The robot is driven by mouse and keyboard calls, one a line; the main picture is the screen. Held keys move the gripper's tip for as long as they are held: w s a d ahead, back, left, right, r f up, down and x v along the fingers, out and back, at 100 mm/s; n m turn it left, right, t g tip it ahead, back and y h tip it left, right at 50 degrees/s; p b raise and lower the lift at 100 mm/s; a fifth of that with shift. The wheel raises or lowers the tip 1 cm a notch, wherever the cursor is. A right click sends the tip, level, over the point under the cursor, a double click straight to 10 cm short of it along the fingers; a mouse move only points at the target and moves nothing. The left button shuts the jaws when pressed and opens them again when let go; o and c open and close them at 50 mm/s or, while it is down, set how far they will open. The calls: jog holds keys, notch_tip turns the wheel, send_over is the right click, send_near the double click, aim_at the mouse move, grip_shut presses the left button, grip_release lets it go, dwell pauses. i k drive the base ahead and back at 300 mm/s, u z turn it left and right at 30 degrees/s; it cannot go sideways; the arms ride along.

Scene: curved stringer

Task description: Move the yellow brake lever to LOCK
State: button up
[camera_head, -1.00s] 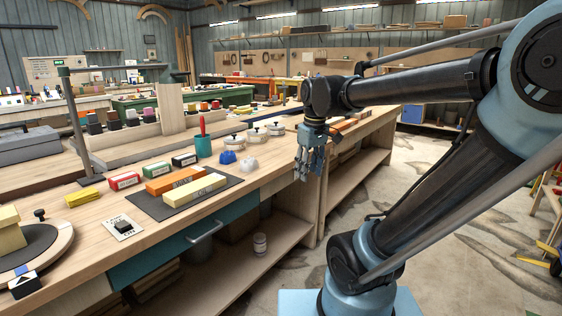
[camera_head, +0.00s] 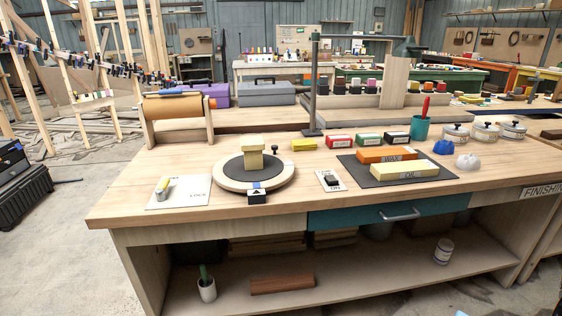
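A round wooden turntable (camera_head: 225,180) with a dark top stands near the front edge of the bench, with a pale yellow block (camera_head: 252,150) on it. A small black piece with a white triangle (camera_head: 257,196) sits at its front rim, and a black knob (camera_head: 275,149) stands at its back right. I cannot make out a lever marked LOCK. A small yellow and grey piece (camera_head: 162,186) lies on a white labelled sheet (camera_head: 188,191) left of the turntable; I cannot tell whether it is the brake lever. My gripper is out of view.
The wooden bench (camera_head: 125,203) also holds a small black switch on a card (camera_head: 330,180), a dark mat with orange (camera_head: 386,154) and yellow (camera_head: 404,170) blocks, small boxes and a teal cup (camera_head: 420,128). A brown roll (camera_head: 172,106) stands behind.

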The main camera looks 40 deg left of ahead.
aim_at(160, 194)
jog(key=u, duration=3.05)
jog(key=k, duration=1.35)
jog(key=u, duration=0.25)
jog(key=i, duration=1.65)
jog(key=z, duration=0.25)
